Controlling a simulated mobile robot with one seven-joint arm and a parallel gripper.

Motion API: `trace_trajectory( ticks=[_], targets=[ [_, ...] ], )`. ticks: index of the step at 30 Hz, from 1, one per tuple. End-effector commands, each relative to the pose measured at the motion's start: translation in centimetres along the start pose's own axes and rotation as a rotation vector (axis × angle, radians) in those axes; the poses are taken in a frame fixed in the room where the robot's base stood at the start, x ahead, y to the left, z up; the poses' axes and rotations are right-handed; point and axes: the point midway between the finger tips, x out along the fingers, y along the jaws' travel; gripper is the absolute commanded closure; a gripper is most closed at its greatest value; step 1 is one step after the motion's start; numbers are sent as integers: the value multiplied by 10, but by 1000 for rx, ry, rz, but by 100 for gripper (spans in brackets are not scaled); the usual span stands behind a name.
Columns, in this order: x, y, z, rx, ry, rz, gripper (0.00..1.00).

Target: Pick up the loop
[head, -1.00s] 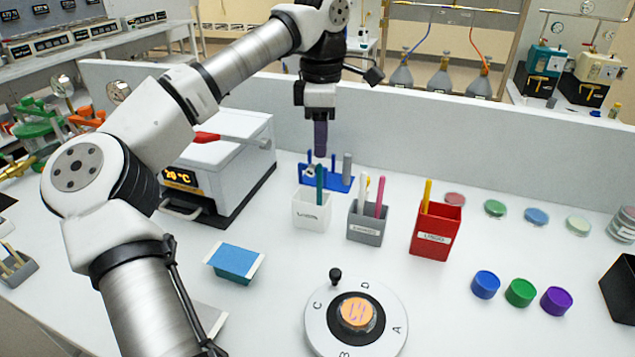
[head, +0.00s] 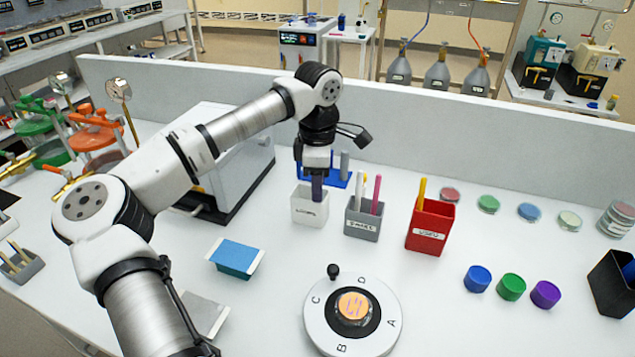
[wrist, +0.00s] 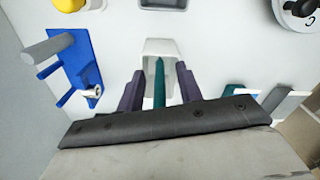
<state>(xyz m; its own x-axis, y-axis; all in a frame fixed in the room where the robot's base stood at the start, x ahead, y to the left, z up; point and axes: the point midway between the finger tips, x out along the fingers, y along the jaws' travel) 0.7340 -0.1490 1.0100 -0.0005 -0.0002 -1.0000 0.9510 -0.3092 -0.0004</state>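The loop shows in the wrist view as a teal handle (wrist: 159,85) standing in a white cup (wrist: 163,48). In the head view the white cup (head: 309,209) bears a label, and the loop is hidden behind my gripper. My gripper (head: 317,188) points straight down over the white cup. In the wrist view my gripper (wrist: 159,92) has its two purple fingers apart, one on each side of the teal handle. Gaps show between the handle and both fingers.
A grey cup (head: 364,220) with white and pink sticks stands close to the right. A red cup (head: 430,229) is further right. A blue rack (head: 338,180) stands just behind the white cup. A white box (head: 237,150) is left. A round dial (head: 318,318) lies in front.

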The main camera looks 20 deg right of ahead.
Motion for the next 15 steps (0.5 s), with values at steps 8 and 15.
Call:
trace_trajectory(
  ticks=[8,15],
  targets=[
    [0,0,0,-1,0,0,88],
    [0,0,0,-1,0,1,100]
  ],
)
